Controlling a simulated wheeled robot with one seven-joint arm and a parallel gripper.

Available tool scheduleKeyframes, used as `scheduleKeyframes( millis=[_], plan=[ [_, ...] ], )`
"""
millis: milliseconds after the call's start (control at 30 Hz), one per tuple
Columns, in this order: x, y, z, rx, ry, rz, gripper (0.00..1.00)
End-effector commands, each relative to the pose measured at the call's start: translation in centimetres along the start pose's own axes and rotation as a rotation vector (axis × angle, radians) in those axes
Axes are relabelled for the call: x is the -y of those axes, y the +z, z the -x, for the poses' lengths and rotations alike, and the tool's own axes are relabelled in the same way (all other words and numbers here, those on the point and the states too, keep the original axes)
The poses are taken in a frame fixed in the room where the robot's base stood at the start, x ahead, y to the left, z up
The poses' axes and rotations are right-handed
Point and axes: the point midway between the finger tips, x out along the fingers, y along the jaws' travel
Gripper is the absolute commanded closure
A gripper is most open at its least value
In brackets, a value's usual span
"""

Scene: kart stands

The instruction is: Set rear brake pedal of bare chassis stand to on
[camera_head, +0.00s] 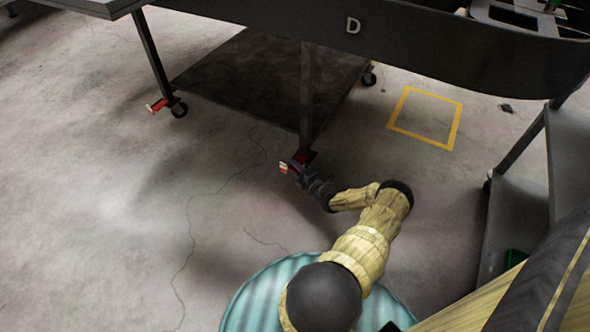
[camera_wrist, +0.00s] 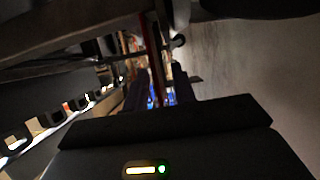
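A dark stand (camera_head: 400,28) marked "D" crosses the top of the head view. Its near leg (camera_head: 306,95) runs down to a caster with a red brake pedal (camera_head: 284,168). A second red pedal (camera_head: 157,105) shows at the caster of the left leg. My gripper (camera_head: 298,168) is low at the near leg's foot, beside the red pedal, and partly hides the caster. In the wrist view my gripper (camera_wrist: 160,92) has its fingers apart, with a narrow red strip (camera_wrist: 153,50) between or beyond them. Contact and the pedal's setting cannot be told.
A lower shelf (camera_head: 260,75) lies under the stand, behind the near leg. A yellow floor square (camera_head: 393,118) is to the right. A grey rack (camera_head: 515,215) stands at the right edge. The floor at the left is clear.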

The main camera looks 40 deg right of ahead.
Motion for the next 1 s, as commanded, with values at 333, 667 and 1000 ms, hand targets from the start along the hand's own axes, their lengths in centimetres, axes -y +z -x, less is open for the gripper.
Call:
scheduleKeyframes(
  millis=[333,667,1000],
  plan=[
    [-0.06,-0.01,-0.24,0.0,0.0,-0.001,0.83],
    [-0.05,-0.02,-0.21,0.0,0.001,-0.001,1.0],
    [-0.03,-0.04,-0.19,0.0,0.001,-0.001,1.0]
  ],
)
